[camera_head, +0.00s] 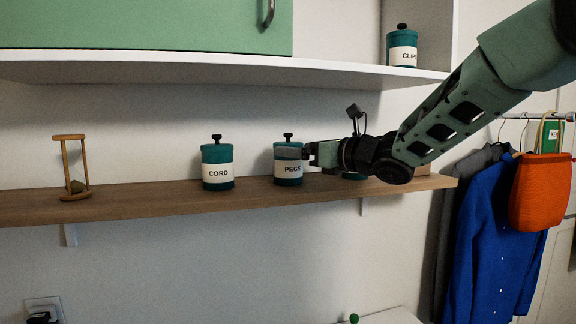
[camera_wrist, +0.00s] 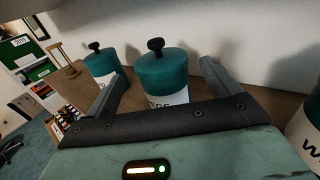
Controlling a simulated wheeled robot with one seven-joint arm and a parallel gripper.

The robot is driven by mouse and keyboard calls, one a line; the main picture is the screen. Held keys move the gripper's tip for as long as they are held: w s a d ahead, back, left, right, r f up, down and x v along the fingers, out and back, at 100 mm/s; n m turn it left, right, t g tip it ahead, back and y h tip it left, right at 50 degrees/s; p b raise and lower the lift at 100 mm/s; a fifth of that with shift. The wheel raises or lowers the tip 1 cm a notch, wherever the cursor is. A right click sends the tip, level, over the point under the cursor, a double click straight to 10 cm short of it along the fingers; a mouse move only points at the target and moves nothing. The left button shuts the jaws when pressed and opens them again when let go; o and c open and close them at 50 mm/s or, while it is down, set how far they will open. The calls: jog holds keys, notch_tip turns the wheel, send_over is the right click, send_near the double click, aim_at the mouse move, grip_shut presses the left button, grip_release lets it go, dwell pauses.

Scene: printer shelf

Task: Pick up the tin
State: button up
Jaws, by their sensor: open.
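Several teal tins with black knobs and white labels are in view. The PEGS tin (camera_head: 288,163) stands upright on the wooden shelf, and the CORD tin (camera_head: 217,164) stands to its left. A CLIPS tin (camera_head: 402,50) stands on the upper white shelf. My gripper (camera_head: 308,152) is at the right side of the PEGS tin. In the wrist view, the PEGS tin (camera_wrist: 162,73) shows between the open fingers (camera_wrist: 160,80), its lower part hidden by the gripper body. The CORD tin (camera_wrist: 104,66) is beyond the left finger. Whether the fingers touch the PEGS tin is unclear.
An hourglass (camera_head: 72,168) stands at the left of the wooden shelf (camera_head: 130,200). Another labelled tin (camera_wrist: 306,140) is close at the right in the wrist view, mostly hidden behind my arm in the head view. The white upper shelf (camera_head: 200,70) runs above.

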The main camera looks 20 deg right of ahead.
jog(key=p+x, duration=0.3)
jog(key=x, duration=0.2)
jog(key=shift+d+r+p, duration=0.1)
jog(key=shift+r+p, duration=0.05)
jog(key=shift+p, duration=0.25)
jog(key=shift+w+a, duration=0.2)
jog(key=shift+w, duration=0.25)
jog(key=c, duration=1.3)
